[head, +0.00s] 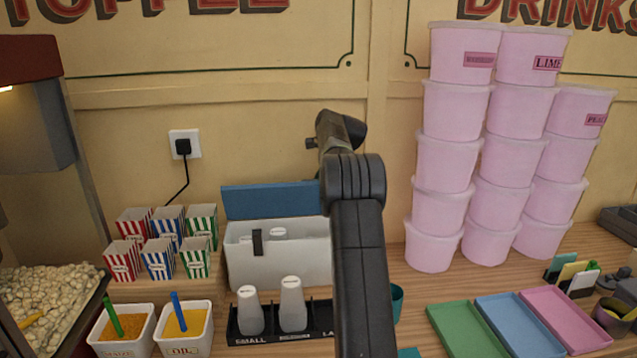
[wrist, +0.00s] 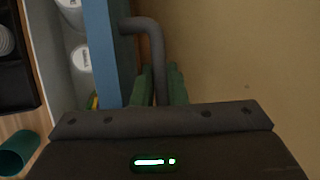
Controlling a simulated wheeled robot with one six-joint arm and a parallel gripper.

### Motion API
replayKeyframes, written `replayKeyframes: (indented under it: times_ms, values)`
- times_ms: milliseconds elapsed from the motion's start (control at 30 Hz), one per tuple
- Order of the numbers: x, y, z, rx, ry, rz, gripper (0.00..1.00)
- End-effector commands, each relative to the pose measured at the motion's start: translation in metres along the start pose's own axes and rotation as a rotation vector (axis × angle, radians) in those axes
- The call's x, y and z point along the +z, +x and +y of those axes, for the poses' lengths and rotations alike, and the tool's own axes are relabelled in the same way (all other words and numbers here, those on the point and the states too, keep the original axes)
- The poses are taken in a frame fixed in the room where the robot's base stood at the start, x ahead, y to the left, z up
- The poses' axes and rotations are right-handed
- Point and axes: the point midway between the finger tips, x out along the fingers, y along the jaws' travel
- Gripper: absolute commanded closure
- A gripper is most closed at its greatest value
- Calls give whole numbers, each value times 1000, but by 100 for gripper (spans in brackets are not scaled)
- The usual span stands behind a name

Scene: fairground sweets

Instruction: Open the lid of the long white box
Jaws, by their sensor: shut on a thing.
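The long white box (head: 275,268) stands on the wooden counter against the wall, with white cups showing inside it. Its blue lid (head: 270,200) stands raised at the back edge, roughly upright, and the box top is open. In the wrist view the lid (wrist: 102,55) is seen edge-on, with a grey bent handle (wrist: 145,27) on its wall side. My gripper (wrist: 160,90) is shut on this handle, with its green fingers on both sides of the bar. In the head view my arm hides the gripper and the box's right end.
Tall stacks of pink tubs (head: 447,165) stand to the right. A teal cup (wrist: 20,152) is near the holder. The wall is close behind the lid.

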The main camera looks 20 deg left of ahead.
Motion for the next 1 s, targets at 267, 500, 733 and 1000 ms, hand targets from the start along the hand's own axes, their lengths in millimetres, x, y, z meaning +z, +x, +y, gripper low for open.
replayKeyframes:
  times_ms: [267, 500, 733, 1000]
  values:
    - [1, 0, 0, -1, -1, -1, 79]
    - [0, -6, 0, -2, -1, -1, 79]
    - [0, -47, 0, -5, -2, 0, 79]
    - [1, -107, -1, -4, -1, 0, 79]
